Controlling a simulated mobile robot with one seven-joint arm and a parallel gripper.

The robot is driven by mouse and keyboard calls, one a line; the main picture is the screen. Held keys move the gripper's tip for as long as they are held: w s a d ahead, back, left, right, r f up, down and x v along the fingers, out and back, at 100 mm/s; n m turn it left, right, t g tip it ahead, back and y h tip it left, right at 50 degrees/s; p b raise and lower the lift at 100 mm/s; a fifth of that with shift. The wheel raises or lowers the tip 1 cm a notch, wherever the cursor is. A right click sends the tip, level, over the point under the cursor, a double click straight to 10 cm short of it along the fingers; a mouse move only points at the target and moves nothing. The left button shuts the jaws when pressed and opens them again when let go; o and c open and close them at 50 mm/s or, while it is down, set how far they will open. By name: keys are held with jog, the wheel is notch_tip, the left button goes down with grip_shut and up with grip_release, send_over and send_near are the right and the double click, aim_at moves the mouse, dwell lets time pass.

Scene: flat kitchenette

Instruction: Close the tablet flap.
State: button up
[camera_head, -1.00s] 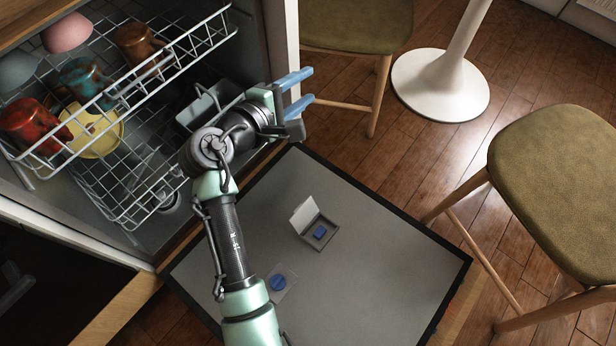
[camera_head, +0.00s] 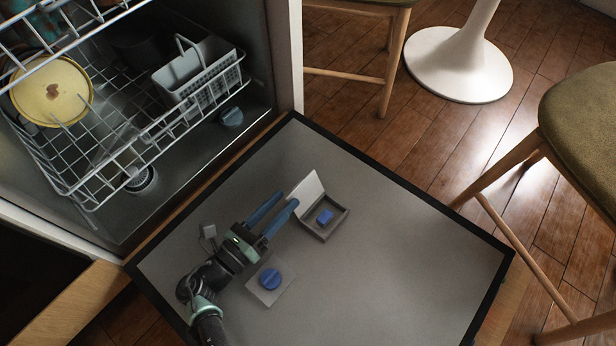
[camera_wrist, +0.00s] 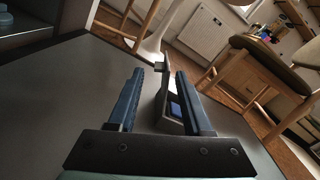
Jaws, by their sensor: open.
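The tablet flap (camera_head: 307,196) is a pale panel standing up, open, at the left edge of a small grey compartment on the inner face of the dishwasher door (camera_head: 400,240). A blue tablet (camera_head: 324,216) lies in the compartment. My gripper (camera_head: 281,204) is open and low over the door, with its blue fingers pointing towards the flap from the left. Contact between fingers and flap cannot be told. In the wrist view the flap (camera_wrist: 168,85) and part of the tablet (camera_wrist: 175,109) show between the fingers (camera_wrist: 162,72).
A blue round cap (camera_head: 270,278) on a square plate sits beside my gripper on the door. The lower rack (camera_head: 130,135) with a grey cutlery basket (camera_head: 200,75) is inside the dishwasher. Stools (camera_head: 585,110) and a white table base (camera_head: 458,65) stand beyond the door.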

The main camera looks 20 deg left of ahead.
aim_at(308, 176)
jog(key=b+x, duration=0.3)
jog(key=x, duration=0.5)
jog(key=shift+f+b, duration=0.2)
jog(key=shift+b, duration=0.15)
jog(key=shift+w+d+r, duration=0.2)
jog(key=shift+w+d, duration=0.05)
jog(key=shift+w, duration=0.25)
grip_shut()
jog(key=shift+a, duration=0.1)
jog(key=shift+a+f, duration=0.1)
jog(key=shift+a, duration=0.05)
